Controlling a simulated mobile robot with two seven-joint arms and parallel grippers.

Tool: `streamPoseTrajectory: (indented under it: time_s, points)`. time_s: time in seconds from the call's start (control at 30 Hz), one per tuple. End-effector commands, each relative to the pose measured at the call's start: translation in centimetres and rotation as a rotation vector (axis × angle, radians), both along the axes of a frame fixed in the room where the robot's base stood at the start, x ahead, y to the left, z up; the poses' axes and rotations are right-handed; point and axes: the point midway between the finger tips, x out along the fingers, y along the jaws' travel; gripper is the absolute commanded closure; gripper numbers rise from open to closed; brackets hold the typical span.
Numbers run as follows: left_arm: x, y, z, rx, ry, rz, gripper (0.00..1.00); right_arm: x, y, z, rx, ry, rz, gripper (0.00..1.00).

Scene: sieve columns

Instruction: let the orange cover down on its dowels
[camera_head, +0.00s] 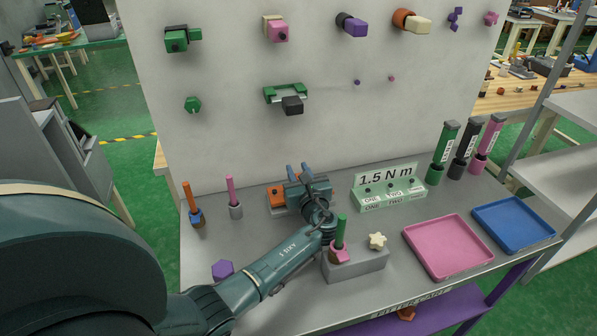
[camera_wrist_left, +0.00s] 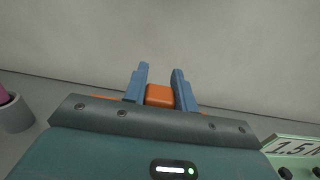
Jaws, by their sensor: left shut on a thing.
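The orange cover (camera_head: 276,195) is at the back middle of the grey bench, partly hidden behind my left gripper (camera_head: 299,171). A grey base shows just under its edge. In the left wrist view an orange block of the cover (camera_wrist_left: 159,96) sits between the two blue fingers of my left gripper (camera_wrist_left: 159,86), which is shut on it. Orange edges also show on both sides, low behind the gripper body. The dowels are hidden, and I cannot tell whether the cover is resting or slightly raised. My right gripper is not in view.
A green "1.5 N m" block (camera_head: 390,195) stands right of the gripper. A grey block (camera_head: 358,262) with a green-handled piece and a cream star knob is in front. Pink (camera_head: 448,247) and blue (camera_head: 513,225) trays lie right. Two upright handled tools (camera_head: 234,197) stand left. A pegboard wall (camera_head: 330,130) rises behind.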

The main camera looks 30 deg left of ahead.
Motion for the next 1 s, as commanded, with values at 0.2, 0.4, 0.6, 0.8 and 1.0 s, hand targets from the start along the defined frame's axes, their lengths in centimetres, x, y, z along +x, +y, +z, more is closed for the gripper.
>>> streamPoseTrajectory:
  time_s: [0.2,0.4,0.6,0.8,1.0]
  points:
    - [0.0,0.0,-0.6,0.002,-0.001,0.000,1.00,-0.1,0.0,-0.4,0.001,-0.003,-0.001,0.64]
    - [0.0,0.0,-1.1,0.002,-0.001,0.000,1.00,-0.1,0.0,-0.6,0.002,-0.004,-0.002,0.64]
    - [0.0,0.0,-1.6,0.001,0.000,0.000,1.00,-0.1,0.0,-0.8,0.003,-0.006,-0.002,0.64]
    - [-0.1,0.0,-1.9,0.002,0.004,-0.001,1.00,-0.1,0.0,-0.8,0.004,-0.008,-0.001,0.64]
    - [-0.2,-0.1,-2.1,0.003,0.009,-0.001,1.00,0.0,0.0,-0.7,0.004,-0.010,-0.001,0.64]
